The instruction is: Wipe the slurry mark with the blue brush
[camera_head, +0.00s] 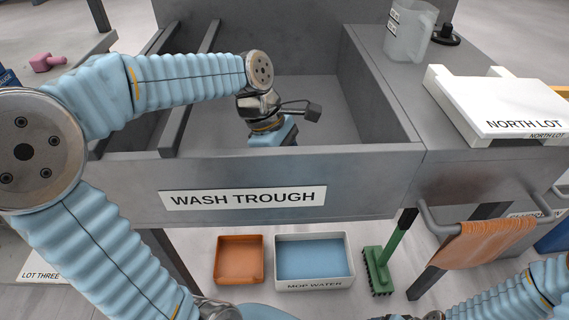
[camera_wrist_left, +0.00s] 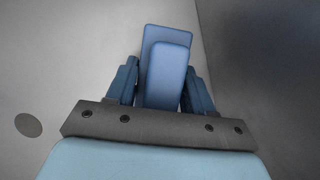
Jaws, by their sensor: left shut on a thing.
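My left gripper (camera_head: 276,140) reaches down into the wash trough (camera_head: 385,130), near its front wall. In the left wrist view the gripper (camera_wrist_left: 160,88) is shut on the blue brush (camera_wrist_left: 167,38), whose blue block shows between and beyond the fingers. The brush's bristles are hidden. A round grey-brown spot (camera_wrist_left: 28,125) lies on the grey surface at the left of the wrist view; I cannot tell whether it is the slurry mark. My right arm shows only at the lower right edge, and its gripper is not in view.
A clear pitcher (camera_head: 408,35) and a white North Lot board (camera_head: 490,95) stand on the right ledge. An orange cloth (camera_head: 480,243) hangs on a rail. Below are an orange tray (camera_head: 218,259), a mop-water tub (camera_head: 347,270) and a green brush (camera_head: 383,262). Dark bars cross the trough's left.

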